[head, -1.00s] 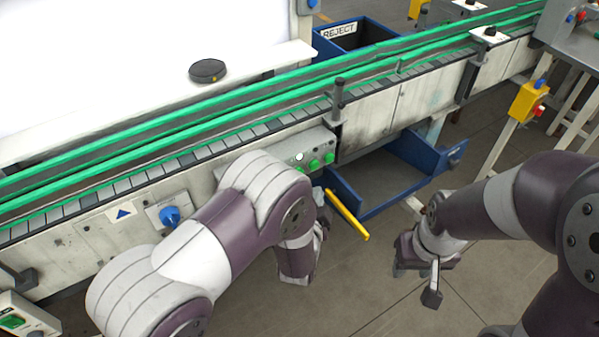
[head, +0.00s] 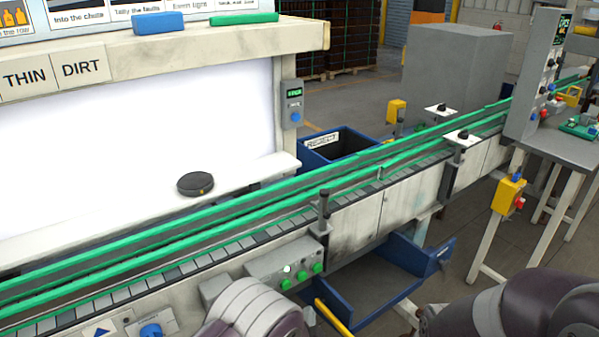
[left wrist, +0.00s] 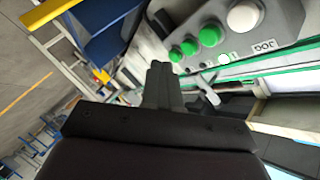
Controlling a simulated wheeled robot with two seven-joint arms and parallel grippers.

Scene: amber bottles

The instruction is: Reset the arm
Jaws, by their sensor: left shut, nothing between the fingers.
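My left gripper (left wrist: 160,75) shows in the left wrist view with its fingers together and nothing between them. It is near the button box, which has several green buttons (left wrist: 211,35) and a white one (left wrist: 243,16). In the head view my left arm comes in at the bottom, and its gripper is hidden below the frame. A part of my right arm shows at the lower right of the head view. The right gripper is out of the frame.
The conveyor with green rails (head: 240,214) crosses the head view. A black puck (head: 195,184) lies on the white ledge. A blue reject bin (head: 345,143) stands behind the belt, and an open blue drawer (head: 428,262) juts out below it. A yellow box (head: 507,195) hangs at the right.

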